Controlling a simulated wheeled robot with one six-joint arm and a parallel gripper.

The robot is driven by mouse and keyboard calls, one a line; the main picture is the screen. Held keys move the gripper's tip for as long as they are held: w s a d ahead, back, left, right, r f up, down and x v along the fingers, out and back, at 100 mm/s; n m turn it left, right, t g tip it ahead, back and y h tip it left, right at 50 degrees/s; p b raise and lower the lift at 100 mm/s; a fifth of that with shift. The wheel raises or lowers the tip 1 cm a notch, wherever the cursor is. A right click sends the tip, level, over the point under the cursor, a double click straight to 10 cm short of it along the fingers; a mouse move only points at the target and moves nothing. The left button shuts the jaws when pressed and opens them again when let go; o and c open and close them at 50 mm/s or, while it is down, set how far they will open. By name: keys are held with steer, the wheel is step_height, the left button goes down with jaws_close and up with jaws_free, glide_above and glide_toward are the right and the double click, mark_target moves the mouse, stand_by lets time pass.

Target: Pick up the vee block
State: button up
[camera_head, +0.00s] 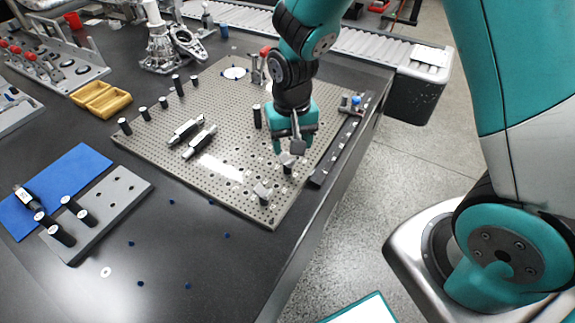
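My gripper (296,146) points down over the right part of a perforated grey fixture plate (225,165). A small grey metal block (298,147) shows at its fingertips; I cannot tell whether it is gripped. Another small grey block (288,166) is just below the gripper, close to the plate.
A blue mat (70,170), a grey plate (118,190) and a yellow tray (101,99) are at left. The front table is mostly clear.

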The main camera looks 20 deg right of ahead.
mark_target(288, 162)
steer(key=shift+w+a+f, duration=0.1)
steer(key=shift+a+f, duration=0.1)
steer(key=shift+f, duration=1.6)
steer(key=shift+w+a+f, duration=0.1)
steer(key=shift+a+f, duration=0.05)
steer(key=shift+f, duration=1.6)
jaws_close()
